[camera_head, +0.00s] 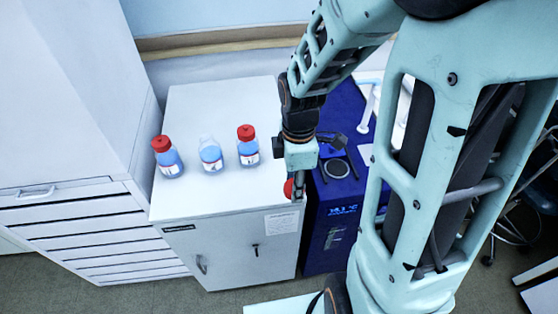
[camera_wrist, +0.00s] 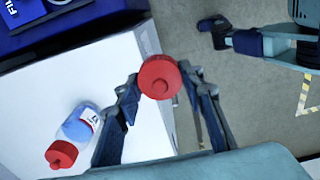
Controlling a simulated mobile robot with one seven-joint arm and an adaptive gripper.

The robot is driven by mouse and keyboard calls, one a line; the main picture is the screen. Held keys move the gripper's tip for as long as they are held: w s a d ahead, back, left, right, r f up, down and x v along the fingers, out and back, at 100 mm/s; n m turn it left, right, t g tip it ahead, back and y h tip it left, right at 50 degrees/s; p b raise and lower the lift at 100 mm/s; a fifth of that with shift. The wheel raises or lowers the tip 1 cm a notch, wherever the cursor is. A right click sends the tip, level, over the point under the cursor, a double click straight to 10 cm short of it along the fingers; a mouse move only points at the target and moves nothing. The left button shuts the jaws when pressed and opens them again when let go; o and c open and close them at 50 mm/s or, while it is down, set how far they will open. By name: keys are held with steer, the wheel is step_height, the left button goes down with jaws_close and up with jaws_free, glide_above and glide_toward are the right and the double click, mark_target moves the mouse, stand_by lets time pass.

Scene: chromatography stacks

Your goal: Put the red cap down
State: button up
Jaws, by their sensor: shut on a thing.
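My gripper (camera_head: 296,182) is shut on a red cap (camera_head: 289,188) near the right front edge of the white cabinet top (camera_head: 225,199). In the wrist view, the red cap (camera_wrist: 159,77) sits between the two fingers of my gripper (camera_wrist: 163,84). Whether the cap touches the cabinet top is hard to tell. An uncapped bottle of blue liquid (camera_head: 210,157) stands on the cabinet, in the middle of three bottles. A red-capped bottle (camera_head: 168,160) stands to its left and another (camera_head: 248,149) to its right. One red-capped bottle also shows in the wrist view (camera_wrist: 79,128).
A dark blue device (camera_head: 330,222) with a lit display and a round plate stands right of the cabinet. A drawer cabinet (camera_head: 85,222) stands to the left. The front of the cabinet top is clear. Floor lies past the cabinet's edge in the wrist view.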

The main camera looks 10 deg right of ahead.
steer(key=w+f+b, duration=0.1)
steer(key=w+f, duration=0.2)
steer(key=w, duration=0.2)
steer(key=b, duration=0.4)
glide_toward(284, 180)
steer(key=s+f, duration=0.2)
steer(key=shift+s+a+f, duration=0.2)
steer(key=shift+s+f, duration=0.15)
steer(key=f+b, duration=0.2)
steer(key=f, duration=0.1)
steer(key=shift+w, duration=0.35)
steer(key=shift+f+b, duration=0.35)
steer(key=shift+b, duration=0.05)
steer(key=shift+f, duration=0.2)
steer(key=o, duration=0.9)
steer(key=shift+r, duration=0.15)
